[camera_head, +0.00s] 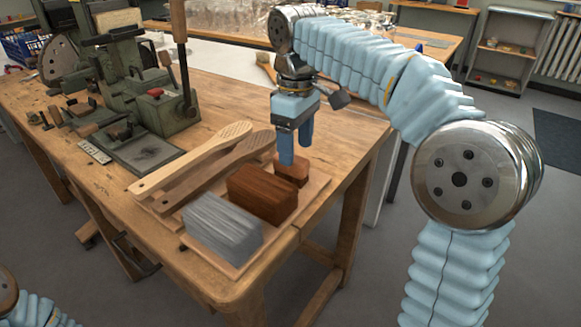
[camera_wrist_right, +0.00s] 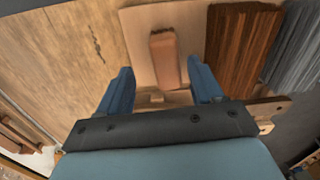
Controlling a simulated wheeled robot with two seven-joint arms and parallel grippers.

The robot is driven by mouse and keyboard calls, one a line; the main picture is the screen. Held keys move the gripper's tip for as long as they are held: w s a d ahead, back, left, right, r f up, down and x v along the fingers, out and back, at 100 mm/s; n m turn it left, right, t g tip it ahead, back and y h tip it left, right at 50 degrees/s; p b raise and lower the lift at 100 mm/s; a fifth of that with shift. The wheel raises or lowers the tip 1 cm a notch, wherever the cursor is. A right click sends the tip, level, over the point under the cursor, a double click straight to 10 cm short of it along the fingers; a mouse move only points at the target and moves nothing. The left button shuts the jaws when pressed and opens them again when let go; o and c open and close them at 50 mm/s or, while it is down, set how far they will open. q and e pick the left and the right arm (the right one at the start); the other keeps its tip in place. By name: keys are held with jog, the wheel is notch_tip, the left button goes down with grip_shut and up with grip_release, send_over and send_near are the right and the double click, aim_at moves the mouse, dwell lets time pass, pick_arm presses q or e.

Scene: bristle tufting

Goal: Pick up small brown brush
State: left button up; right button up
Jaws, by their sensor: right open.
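The small brown brush (camera_head: 293,174) lies on a wooden board (camera_head: 316,189) at the front right of the workbench, partly hidden behind my right gripper. My right gripper (camera_head: 297,152) points down just above it, open, with its two blue fingers apart. In the right wrist view the small brush (camera_wrist_right: 165,58) shows between and beyond the fingers (camera_wrist_right: 160,76), with nothing held. I cannot tell whether a finger touches it. Only a bit of my left arm shows at the lower left; its gripper is out of view.
A larger brown brush (camera_head: 262,194) and a grey-bristled block (camera_head: 222,226) sit beside it on the same board. Long wooden brush handles (camera_head: 190,160) lie to the left. A green machine (camera_head: 150,90) stands farther back on the workbench (camera_head: 345,130). Bare bench top lies behind the board.

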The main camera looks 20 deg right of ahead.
jog(key=f, duration=0.2)
jog(key=a+f, duration=0.1)
jog(key=f, duration=0.1)
jog(key=shift+f, duration=0.75)
jog(key=c, duration=1.1)
notch_tip(320, 180, up, 10)
jog(key=shift+r, duration=0.1)
